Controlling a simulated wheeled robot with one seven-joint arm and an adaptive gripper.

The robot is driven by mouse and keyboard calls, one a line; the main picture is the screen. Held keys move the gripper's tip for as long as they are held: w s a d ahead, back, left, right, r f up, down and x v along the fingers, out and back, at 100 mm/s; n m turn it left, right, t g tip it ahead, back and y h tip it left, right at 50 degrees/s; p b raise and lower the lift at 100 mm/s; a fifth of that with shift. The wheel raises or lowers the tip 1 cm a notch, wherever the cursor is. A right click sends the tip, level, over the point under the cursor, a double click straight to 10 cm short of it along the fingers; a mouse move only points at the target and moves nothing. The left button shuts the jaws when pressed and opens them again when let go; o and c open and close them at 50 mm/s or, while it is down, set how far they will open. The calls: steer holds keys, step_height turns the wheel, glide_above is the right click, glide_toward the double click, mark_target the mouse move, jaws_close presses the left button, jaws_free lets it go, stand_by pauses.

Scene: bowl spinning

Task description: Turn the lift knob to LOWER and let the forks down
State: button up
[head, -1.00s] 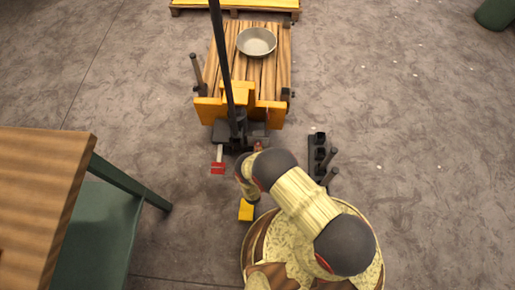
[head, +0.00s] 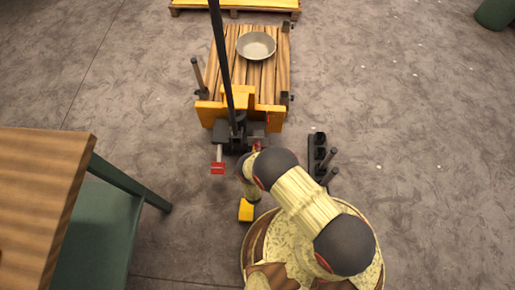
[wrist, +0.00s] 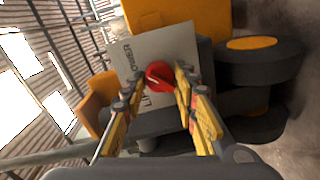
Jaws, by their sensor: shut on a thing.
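The lift knob (wrist: 158,75) is red and sits on a pale plate (wrist: 128,54) in the wrist view. The plate reads LOWER near its upper left edge; another word by the knob is partly hidden. My gripper (wrist: 157,88) is shut on the knob, a finger on each side of it. In the head view my arm hides most of the gripper, close to the truck's handle base. The yellow lift truck (head: 212,112) carries a slatted wooden deck (head: 225,75) over its forks, which I cannot see. A grey metal bowl (head: 256,46) rests on the deck.
The truck's long black handle (head: 222,55) rises beside my gripper. A red pedal (head: 217,168) sticks out at its foot. A black rack (head: 320,155) stands right of my arm. A wooden table (head: 40,185) is at the left. Open floor lies around the truck.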

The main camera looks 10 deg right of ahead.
steer(key=o, duration=1.1)
steer(key=shift+o, duration=0.2)
steer(key=shift+s, duration=0.1)
steer(key=f+v, duration=0.1)
steer(key=v, duration=1)
steer(key=shift+s+r, duration=0.4)
